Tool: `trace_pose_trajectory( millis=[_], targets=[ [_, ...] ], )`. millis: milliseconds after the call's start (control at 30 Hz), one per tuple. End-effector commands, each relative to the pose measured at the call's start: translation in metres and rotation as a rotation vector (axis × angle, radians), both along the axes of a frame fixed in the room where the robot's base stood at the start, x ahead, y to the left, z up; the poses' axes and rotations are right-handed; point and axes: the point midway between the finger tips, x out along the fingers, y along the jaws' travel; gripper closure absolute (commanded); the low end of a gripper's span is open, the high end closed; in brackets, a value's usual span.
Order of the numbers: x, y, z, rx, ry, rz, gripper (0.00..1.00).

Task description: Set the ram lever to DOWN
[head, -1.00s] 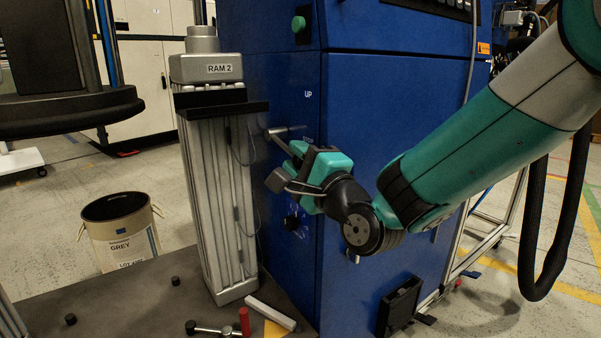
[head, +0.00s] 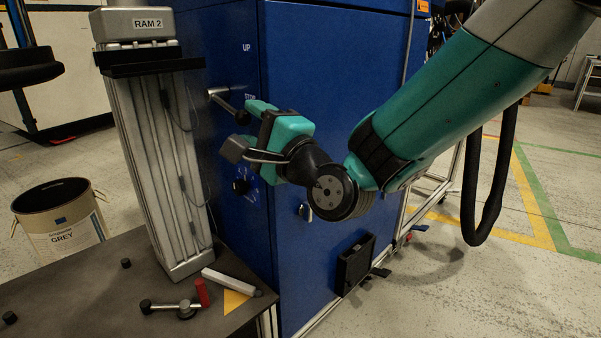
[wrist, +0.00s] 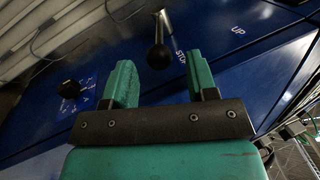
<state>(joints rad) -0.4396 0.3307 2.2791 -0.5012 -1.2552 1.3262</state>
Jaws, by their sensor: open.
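The ram lever (head: 228,105) is a metal rod with a black knob, mounted on the blue cabinet's left face. In the head view it slants down and right from its pivot, near the STOP label, below UP. No DOWN label is readable. In the wrist view the lever's black knob (wrist: 159,57) lies beyond and between the finger tips, close to the STOP lettering. My gripper (wrist: 163,82) has two teal fingers, spread apart with nothing between them. In the head view my gripper (head: 250,122) is beside the knob, to its right; I cannot tell whether they touch.
The RAM 2 column (head: 160,150) stands close left of the lever. A black dial (head: 241,187) sits below on the blue cabinet (head: 330,90). A red-handled part (head: 202,292) and a white bar (head: 232,281) lie on the dark bench.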

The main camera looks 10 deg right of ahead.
Motion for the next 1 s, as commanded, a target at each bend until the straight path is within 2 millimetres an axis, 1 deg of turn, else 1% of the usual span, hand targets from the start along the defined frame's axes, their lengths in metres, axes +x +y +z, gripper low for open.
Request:
trace_pose_trajectory(
  millis=[33,300,467,567,700,1000],
  targets=[
    [-0.009,-0.008,-0.012,0.001,-0.002,-0.003,0.47],
    [-0.064,-0.044,-0.029,0.002,-0.004,-0.001,0.47],
    [-0.090,-0.059,-0.035,0.002,-0.007,0.001,0.47],
    [-0.097,-0.059,-0.036,-0.005,-0.013,0.017,0.47],
    [-0.105,-0.065,-0.037,-0.005,-0.010,0.014,0.47],
    [-0.109,-0.072,-0.034,0.001,0.000,0.003,0.47]
  ],
)
